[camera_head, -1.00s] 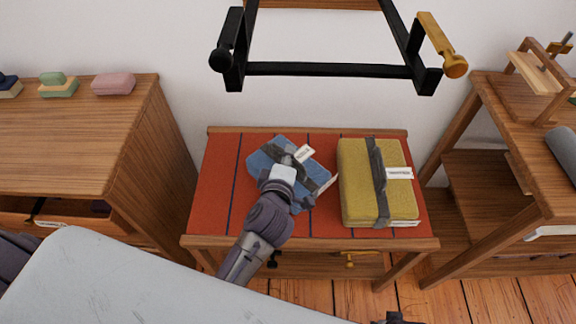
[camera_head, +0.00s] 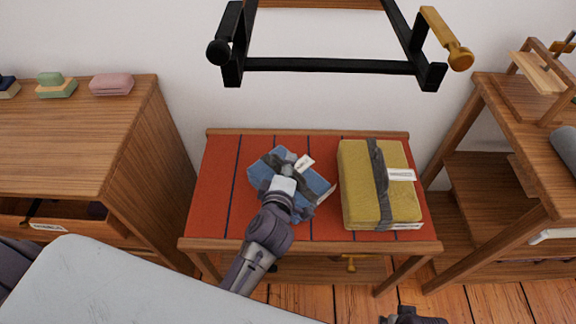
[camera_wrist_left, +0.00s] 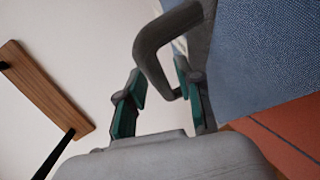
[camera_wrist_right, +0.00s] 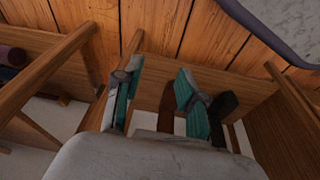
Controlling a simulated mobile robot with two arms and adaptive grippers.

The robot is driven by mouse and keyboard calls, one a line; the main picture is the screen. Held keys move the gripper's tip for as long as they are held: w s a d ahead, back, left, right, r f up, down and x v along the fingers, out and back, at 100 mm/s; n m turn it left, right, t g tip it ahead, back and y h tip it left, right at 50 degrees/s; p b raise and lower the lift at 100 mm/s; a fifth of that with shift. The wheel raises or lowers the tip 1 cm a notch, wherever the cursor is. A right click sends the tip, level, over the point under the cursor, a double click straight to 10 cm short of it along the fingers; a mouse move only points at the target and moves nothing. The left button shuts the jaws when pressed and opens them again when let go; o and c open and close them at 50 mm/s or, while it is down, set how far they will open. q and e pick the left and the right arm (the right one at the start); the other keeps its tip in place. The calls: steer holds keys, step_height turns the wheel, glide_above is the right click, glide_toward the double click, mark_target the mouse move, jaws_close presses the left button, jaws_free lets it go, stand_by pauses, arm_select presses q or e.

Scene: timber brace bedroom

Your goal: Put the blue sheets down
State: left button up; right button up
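The blue sheets (camera_head: 262,172), a folded bundle with a dark grey strap and a white tag, rest turned at an angle on the red runner of a low wooden table (camera_head: 215,244). My left gripper (camera_head: 287,172) is over the bundle at its strap. In the left wrist view the fingers (camera_wrist_left: 160,72) are apart, the grey strap handle (camera_wrist_left: 150,45) reaches between them, and the blue cloth (camera_wrist_left: 260,60) is at right. It is not clamped. My right gripper (camera_wrist_right: 160,72) is open and empty, low over the floor; only a dark bit shows in the head view.
A mustard bundle (camera_head: 355,185) with a grey strap lies right of the blue one. A black wall rack (camera_head: 330,65) hangs above. A wooden dresser (camera_head: 80,140) stands left and a shelf unit (camera_head: 510,190) right. A pale surface (camera_head: 130,290) fills the front left.

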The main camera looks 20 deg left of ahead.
arm_select(q)
steer(key=shift+r, duration=0.2)
steer(key=p+v, duration=0.2)
steer(key=v, duration=1)
arm_select(e)
step_height(320, 180, down, 7)
steer(key=s, duration=0.2)
steer(key=shift+r, duration=0.15)
arm_select(q)
steer(key=shift+s+f, duration=0.1)
steer(key=shift+f, duration=0.05)
arm_select(e)
steer(key=shift+s+d, duration=0.1)
